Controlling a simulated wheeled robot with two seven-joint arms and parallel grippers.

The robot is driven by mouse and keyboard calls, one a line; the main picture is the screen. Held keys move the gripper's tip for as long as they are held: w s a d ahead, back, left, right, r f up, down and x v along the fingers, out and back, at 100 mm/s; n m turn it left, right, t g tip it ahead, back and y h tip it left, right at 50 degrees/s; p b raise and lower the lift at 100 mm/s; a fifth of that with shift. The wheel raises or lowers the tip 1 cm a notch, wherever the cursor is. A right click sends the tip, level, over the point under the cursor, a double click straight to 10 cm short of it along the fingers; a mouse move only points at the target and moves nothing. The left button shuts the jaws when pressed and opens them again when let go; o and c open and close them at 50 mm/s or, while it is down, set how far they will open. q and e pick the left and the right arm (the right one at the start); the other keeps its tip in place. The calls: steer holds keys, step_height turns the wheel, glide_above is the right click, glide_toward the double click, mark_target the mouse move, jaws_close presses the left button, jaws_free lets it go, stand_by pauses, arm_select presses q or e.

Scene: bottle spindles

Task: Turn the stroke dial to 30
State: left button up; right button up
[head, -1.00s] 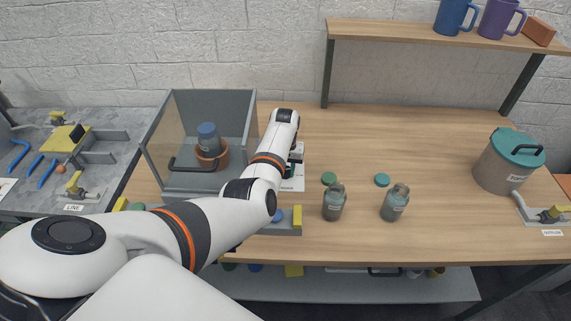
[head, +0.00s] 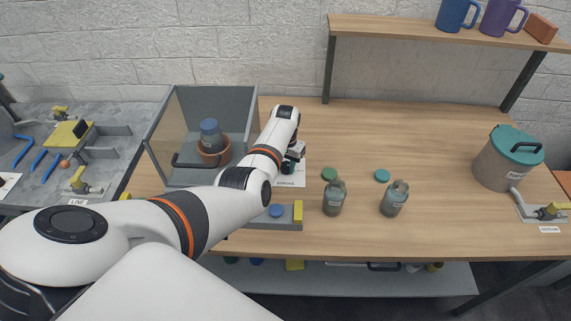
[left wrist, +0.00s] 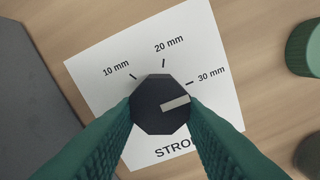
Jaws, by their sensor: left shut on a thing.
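The stroke dial (left wrist: 150,118) is a black faceted knob on a white card (left wrist: 95,65) marked 10 mm, 20 mm and 30 mm. Its pale pointer bar (left wrist: 175,103) aims right and slightly up in the left wrist view, its end a little below the 30 mm tick. My left gripper (left wrist: 161,106) is shut on the dial, with one green finger on each side. In the head view my left gripper (head: 293,161) is over the card (head: 293,179), and the dial is hidden there. My right gripper is not in view.
An open-topped grey box (head: 207,130) holding a pot (head: 213,153) is left of my gripper.

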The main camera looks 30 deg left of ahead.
mark_target(285, 167)
arm_select(q)
steer(key=o, duration=1)
steer(key=shift+r, duration=0.1)
steer(key=shift+r, duration=0.25)
step_height(285, 167, up, 11)
steer(key=b, duration=0.1)
steer(key=shift+r, duration=0.2)
